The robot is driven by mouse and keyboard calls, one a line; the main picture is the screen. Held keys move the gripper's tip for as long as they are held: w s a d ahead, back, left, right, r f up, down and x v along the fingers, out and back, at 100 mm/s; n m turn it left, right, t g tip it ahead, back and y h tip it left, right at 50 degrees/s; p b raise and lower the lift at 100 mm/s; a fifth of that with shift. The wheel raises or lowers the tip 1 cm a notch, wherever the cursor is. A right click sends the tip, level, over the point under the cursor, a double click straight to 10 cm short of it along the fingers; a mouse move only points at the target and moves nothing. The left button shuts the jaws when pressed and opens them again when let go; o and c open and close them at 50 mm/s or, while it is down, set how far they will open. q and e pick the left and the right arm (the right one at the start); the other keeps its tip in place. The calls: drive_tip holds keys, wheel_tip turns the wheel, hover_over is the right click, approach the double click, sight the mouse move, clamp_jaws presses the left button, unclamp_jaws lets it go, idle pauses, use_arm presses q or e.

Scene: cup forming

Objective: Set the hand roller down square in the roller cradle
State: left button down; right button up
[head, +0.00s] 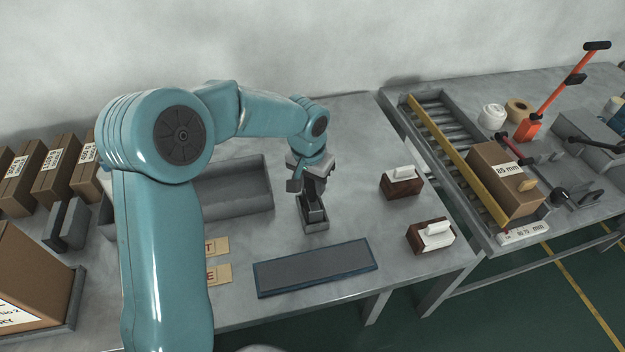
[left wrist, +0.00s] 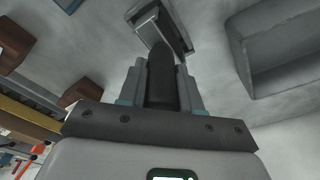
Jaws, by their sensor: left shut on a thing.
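My left gripper (head: 312,190) points down over the bench and is shut on the hand roller. The roller's dark handle (left wrist: 161,78) stands between the fingers in the left wrist view. The roller cradle (head: 316,227) is a small grey open box on the bench, directly below the gripper. It also shows just beyond the handle's tip in the left wrist view (left wrist: 183,38). A dark part sits at the cradle's opening in the head view. The fingers hide most of the roller, and I cannot tell whether it touches the cradle. My right gripper is not in view.
A grey tray (head: 262,203) lies left of the cradle, and a dark blue-edged mat (head: 315,268) lies in front. A roller conveyor with a carton (head: 504,180) is farther right.

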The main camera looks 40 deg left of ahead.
use_arm(q)
drive_tip(key=shift+f+b, duration=0.3)
drive_tip(key=shift+f, duration=0.35)
drive_tip(key=shift+f, duration=0.15)
drive_tip(key=c, duration=0.7)
unclamp_jaws()
wheel_tip(320, 180, up, 16)
drive_tip(key=s, duration=0.2)
drive_tip(key=shift+s, duration=0.15)
drive_tip(key=shift+d+r, duration=0.1)
drive_tip(key=shift+r, duration=0.1)
